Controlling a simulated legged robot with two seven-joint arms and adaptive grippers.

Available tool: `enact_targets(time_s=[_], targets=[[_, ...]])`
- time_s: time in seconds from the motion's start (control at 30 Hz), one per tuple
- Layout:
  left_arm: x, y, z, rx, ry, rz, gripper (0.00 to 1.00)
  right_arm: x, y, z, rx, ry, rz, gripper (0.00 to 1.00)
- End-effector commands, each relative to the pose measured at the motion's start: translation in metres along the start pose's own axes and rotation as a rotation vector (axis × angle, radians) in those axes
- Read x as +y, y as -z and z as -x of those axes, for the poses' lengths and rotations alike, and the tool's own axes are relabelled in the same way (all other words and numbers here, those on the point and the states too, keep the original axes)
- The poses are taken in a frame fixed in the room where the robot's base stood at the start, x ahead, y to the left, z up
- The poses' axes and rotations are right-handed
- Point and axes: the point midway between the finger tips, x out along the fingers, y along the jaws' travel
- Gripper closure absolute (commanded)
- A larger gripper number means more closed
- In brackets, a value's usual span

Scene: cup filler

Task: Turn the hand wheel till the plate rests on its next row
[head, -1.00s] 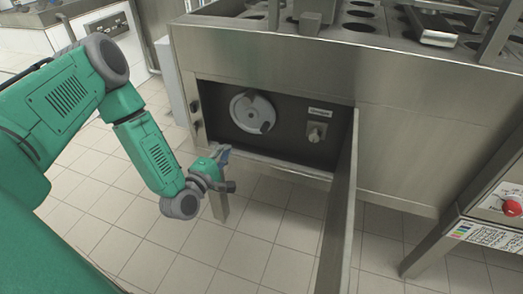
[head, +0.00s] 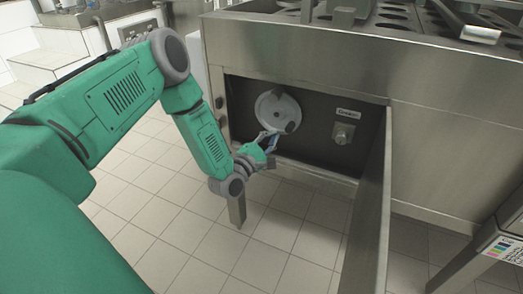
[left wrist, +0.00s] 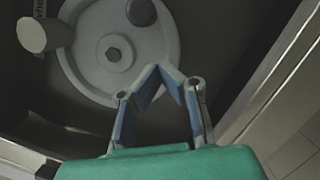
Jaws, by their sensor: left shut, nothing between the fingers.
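The pale round hand wheel (head: 278,111) sits on the dark recessed panel in the machine's front. In the left wrist view the wheel (left wrist: 92,72) shows close up, with a hex centre and a dark round spot near its rim. My left gripper (head: 268,138) is just below the wheel in the head view. In the left wrist view its fingertips (left wrist: 157,68) meet, empty, in front of the wheel's lower edge; I cannot tell whether they touch it. My right gripper is out of view. I cannot make out which part is the plate or its row.
A labelled knob (head: 341,134) is right of the wheel. An open metal door (head: 368,215) stands out to the right of the recess. The machine top (head: 400,20) has several round holes. Tiled floor (head: 190,235) is clear below.

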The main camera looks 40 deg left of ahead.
Motion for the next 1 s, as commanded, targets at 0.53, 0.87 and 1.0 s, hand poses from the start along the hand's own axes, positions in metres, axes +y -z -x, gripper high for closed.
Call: enact_targets(time_s=[0.53, 0.87, 1.0], targets=[[0.0, -0.029, -0.005, 0.0, 0.002, 0.001, 1.0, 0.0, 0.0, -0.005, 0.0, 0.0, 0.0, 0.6], [0.002, -0.044, -0.009, 0.0, 0.003, 0.0, 1.0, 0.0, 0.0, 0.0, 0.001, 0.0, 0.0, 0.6], [0.001, -0.045, -0.009, -0.002, 0.003, 0.0, 1.0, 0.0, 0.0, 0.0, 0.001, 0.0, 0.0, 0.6]])
